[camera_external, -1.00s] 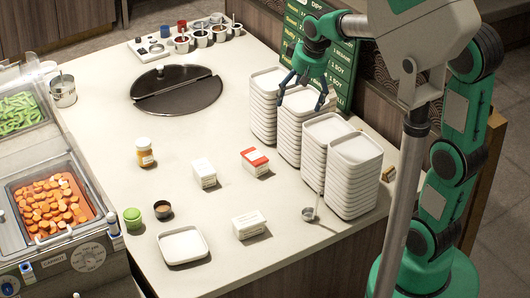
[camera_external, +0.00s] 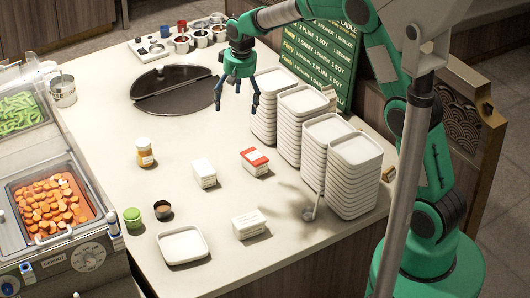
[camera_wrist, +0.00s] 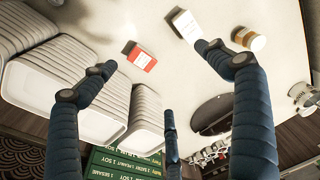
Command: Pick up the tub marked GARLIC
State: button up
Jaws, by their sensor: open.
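Several small tubs stand on the counter, and I cannot read GARLIC on any of them. One white tub (camera_external: 203,173) is mid-counter, and it shows at the top of the wrist view (camera_wrist: 186,26). A red-topped tub (camera_external: 254,161) stands to its right, also in the wrist view (camera_wrist: 141,59). Another white tub (camera_external: 248,224) is nearer the front. A jar with a yellow-orange label (camera_external: 145,155) is to the left, and it shows in the wrist view (camera_wrist: 250,41). My gripper (camera_external: 238,109) is open and empty, fingers pointing down, above the counter beyond these tubs.
Tall stacks of white plates (camera_external: 328,160) stand to the right, close to my gripper. A dark round inset (camera_external: 176,90) is behind left. A square white dish (camera_external: 182,245), green tub (camera_external: 132,217) and dark cup (camera_external: 163,210) are in front. A menu board (camera_external: 325,50) stands behind the stacks.

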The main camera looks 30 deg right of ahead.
jog(key=w+a+f+p, duration=0.2)
jog(key=w+a+f, duration=0.25)
jog(key=f, duration=0.25)
jog(key=g+p, duration=0.1)
jog(key=p, duration=0.2)
send_over(207, 166)
notch_tip(207, 166, down, 9)
jog(key=shift+w+a+f, duration=0.1)
jog(key=shift+w+f, duration=0.05)
jog(key=shift+w, duration=0.05)
jog(key=shift+f, duration=4.3)
jog(key=shift+f, duration=0.1)
jog(key=shift+s+f, duration=0.1)
jog(key=shift+f, duration=2.4)
jog(key=shift+c, duration=0.5)
